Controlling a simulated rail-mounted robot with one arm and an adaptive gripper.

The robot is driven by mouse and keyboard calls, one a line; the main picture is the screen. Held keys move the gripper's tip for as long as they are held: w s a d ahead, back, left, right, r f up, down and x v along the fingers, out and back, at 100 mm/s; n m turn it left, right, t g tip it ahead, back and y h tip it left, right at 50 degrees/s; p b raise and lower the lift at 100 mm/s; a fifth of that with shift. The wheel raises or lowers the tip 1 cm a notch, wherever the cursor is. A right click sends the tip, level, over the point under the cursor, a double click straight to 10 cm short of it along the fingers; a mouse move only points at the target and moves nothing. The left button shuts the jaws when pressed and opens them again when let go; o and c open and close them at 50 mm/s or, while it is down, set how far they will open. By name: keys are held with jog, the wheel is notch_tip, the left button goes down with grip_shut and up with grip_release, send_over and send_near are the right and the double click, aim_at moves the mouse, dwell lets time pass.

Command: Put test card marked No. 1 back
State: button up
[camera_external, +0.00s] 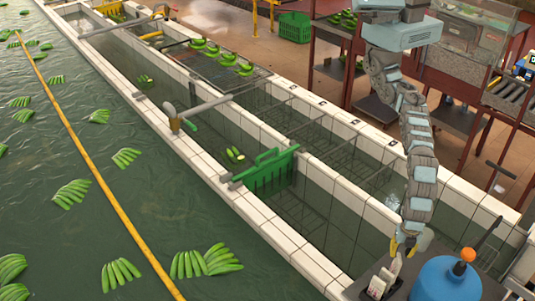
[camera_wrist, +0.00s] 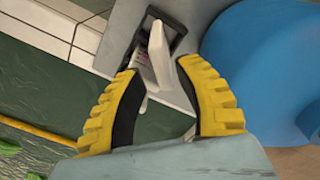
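My gripper (camera_wrist: 158,66) has two yellow, ribbed fingers with dark inner pads. In the wrist view its fingertips are apart, with a white card (camera_wrist: 159,54) between them. A gap seems to show between the card and the fingers, so I see no firm grip. Faint reddish print shows on the card, but I cannot read a number. The card stands at a dark slotted holder (camera_wrist: 178,38). In the external view my gripper (camera_external: 403,245) hangs just above and right of upright white cards (camera_external: 378,285) at the grey counter's left end.
A blue rounded container (camera_external: 445,280) with an orange top stands close right of the cards; it also fills the right of the wrist view (camera_wrist: 262,70). White-tiled water channels (camera_external: 300,252) run behind and left. A green comb-like gate (camera_external: 268,170) crosses one channel.

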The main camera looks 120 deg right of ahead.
notch_tip(320, 180, up, 10)
jog(key=b, duration=0.1)
jog(key=shift+w+f, duration=0.1)
dwell(0.7)
